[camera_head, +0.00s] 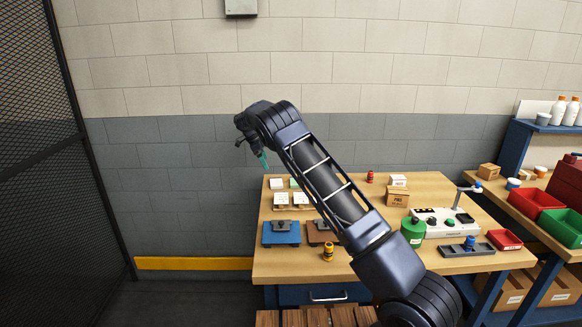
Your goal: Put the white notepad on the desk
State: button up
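The desk (355,190) has a light wooden top. Several small white squares lie at its back left; one (276,183) is near the corner, and two paler ones (281,198) (301,198) rest on brown bases. I cannot tell which of these, if any, is the white notepad. My gripper (254,152) is raised in front of the grey wall, above and left of the desk's back left corner. A small teal piece (264,160) shows at its end; I cannot tell if it is held or part of the gripper. The finger opening is too small to read.
Red and green bins (562,228) are at right. Mesh fencing (50,150) is at left. My arm hides the desk's middle.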

jog(key=s+d+r+n+y, duration=0.25)
jog(key=s+d+r, duration=0.45)
jog(key=d+r, duration=0.35)
jog(key=s+d+r+n+y, duration=0.1)
jog(key=s+d+r+n, duration=0.2)
jog(key=s+d+r, duration=0.55)
jog(key=s+d+r+n, duration=0.2)
jog(key=s+d+r, duration=0.45)
jog(key=d, duration=0.25)
jog(key=s+d+r+n+t+y, duration=0.1)
jog(key=s+d+n, duration=0.15)
jog(key=s, duration=0.65)
jog(key=s+d+r+n+t+y, duration=0.15)
jog(key=s+d, duration=0.25)
jog(key=s, duration=0.6)
jog(key=s+d+f+n+t, duration=0.1)
jog(key=s+f, duration=0.3)
jog(key=s, duration=0.5)
jog(key=s+d+f+n+h, duration=0.1)
jog(key=s+f+n, duration=0.3)
jog(key=s, duration=0.5)
jog(key=shift+s+f+t, duration=0.15)
jog(key=shift+s+t, duration=0.15)
jog(key=shift+t, duration=0.05)
